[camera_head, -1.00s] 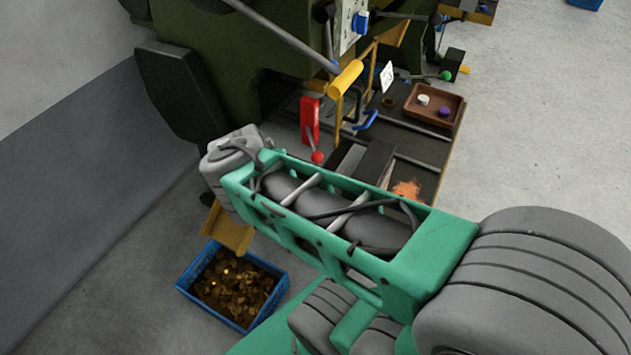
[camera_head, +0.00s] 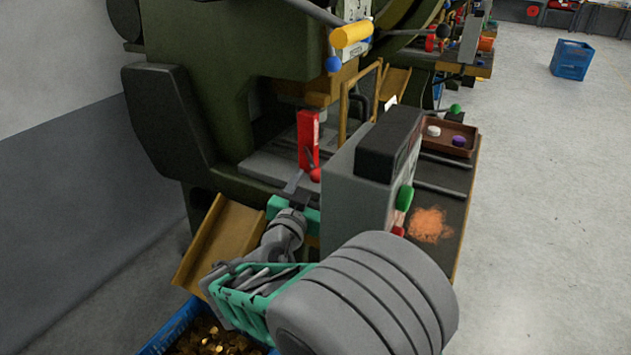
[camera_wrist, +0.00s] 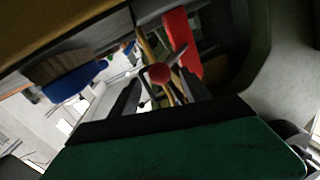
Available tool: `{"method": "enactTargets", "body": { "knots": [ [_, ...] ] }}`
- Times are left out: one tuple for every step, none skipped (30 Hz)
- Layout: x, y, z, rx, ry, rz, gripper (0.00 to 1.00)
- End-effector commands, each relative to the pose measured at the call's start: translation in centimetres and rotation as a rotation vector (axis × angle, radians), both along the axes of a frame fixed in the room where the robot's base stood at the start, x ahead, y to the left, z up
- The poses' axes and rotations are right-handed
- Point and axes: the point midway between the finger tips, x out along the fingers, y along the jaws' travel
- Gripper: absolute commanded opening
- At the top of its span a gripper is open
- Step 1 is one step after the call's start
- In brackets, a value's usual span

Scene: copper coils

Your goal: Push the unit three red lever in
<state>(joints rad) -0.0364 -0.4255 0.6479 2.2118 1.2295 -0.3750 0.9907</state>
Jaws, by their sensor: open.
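The red lever has a red upright plate (camera_head: 308,138) and a red ball knob (camera_head: 315,174) low on the front of the green press. In the wrist view the knob (camera_wrist: 158,74) appears between my two dark fingers, with the red plate (camera_wrist: 181,42) behind it. My gripper (camera_head: 296,184) is open and close to the knob in the head view. I cannot tell whether a finger touches it. No unit number is readable.
A grey control box (camera_head: 349,195) with green and red buttons stands just right of my gripper. A tan chute (camera_head: 222,245) is at left, above a blue crate (camera_head: 160,338) of copper-coloured pieces. A brown tray (camera_head: 448,137) sits on the bench. Open floor is at right.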

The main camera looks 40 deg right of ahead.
Motion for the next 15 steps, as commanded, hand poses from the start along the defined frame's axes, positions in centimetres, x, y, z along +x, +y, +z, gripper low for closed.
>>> {"method": "enactTargets", "body": {
  "knots": [
    [0.3, -0.8, 0.0, 0.0, -0.001, -0.005, 0.55],
    [0.6, -1.2, 0.0, 0.002, 0.0, -0.005, 0.55],
    [0.9, -1.6, 0.0, 0.0, 0.0, -0.003, 0.55],
    [1.0, -1.8, 0.0, 0.001, -0.001, -0.003, 0.55],
    [1.1, -2.0, 0.0, 0.002, 0.0, -0.002, 0.55],
    [1.2, -2.1, 0.0, 0.002, 0.0, -0.001, 0.55],
    [1.3, -2.2, 0.0, 0.002, 0.0, -0.001, 0.55],
    [1.3, -2.2, 0.0, 0.001, 0.0, 0.0, 0.55],
    [1.3, -2.2, 0.0, 0.001, 0.0, 0.0, 0.55],
    [1.3, -2.2, 0.0, 0.001, 0.0, 0.001, 0.55],
    [1.3, -2.2, 0.0, 0.001, 0.0, 0.001, 0.55],
    [1.3, -2.2, 0.0, 0.001, 0.0, 0.001, 0.55],
    [1.3, -2.2, 0.0, 0.001, 0.0, 0.001, 0.55],
    [1.3, -2.2, 0.0, 0.001, 0.0, 0.001, 0.53],
    [1.3, -2.2, 0.0, 0.001, 0.0, 0.001, 0.49]
  ]
}}
